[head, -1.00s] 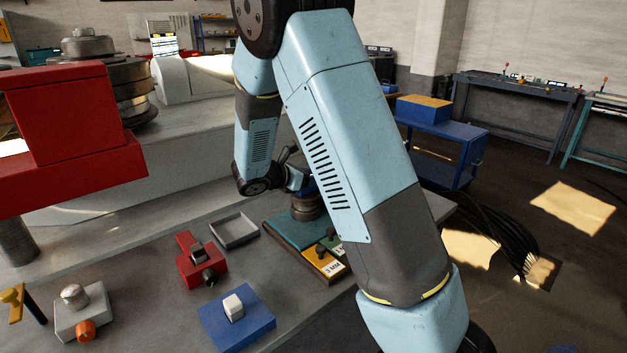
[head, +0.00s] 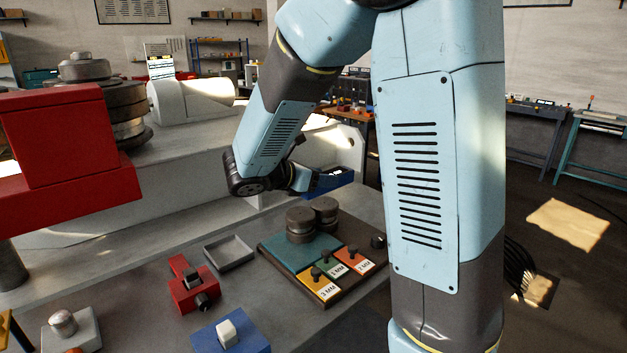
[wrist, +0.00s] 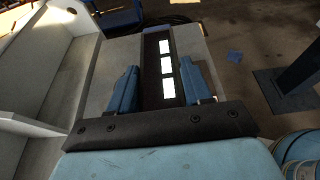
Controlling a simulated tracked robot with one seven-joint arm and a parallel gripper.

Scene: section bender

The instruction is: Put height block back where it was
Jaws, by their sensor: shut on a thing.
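My gripper (head: 327,182) is at the far end of the bench in the head view, raised above its top. In the wrist view its two blue fingers (wrist: 158,78) are shut on a dark block with several white patches (wrist: 153,62), which I take for the height block. In the head view the block is only a small dark and white patch (head: 337,172) at the fingers. Its underside is hidden. A wooden board (head: 322,298) with a teal pad (head: 290,254), labelled yellow, green and orange plates and dark round pieces lies nearer on the bench.
An empty grey tray (head: 230,252), a red clamp-like fixture (head: 192,284) and a blue block with a white piece (head: 231,335) stand on the bench (head: 135,275). A red machine part (head: 55,140) overhangs at left. My arm hides the bench's right side.

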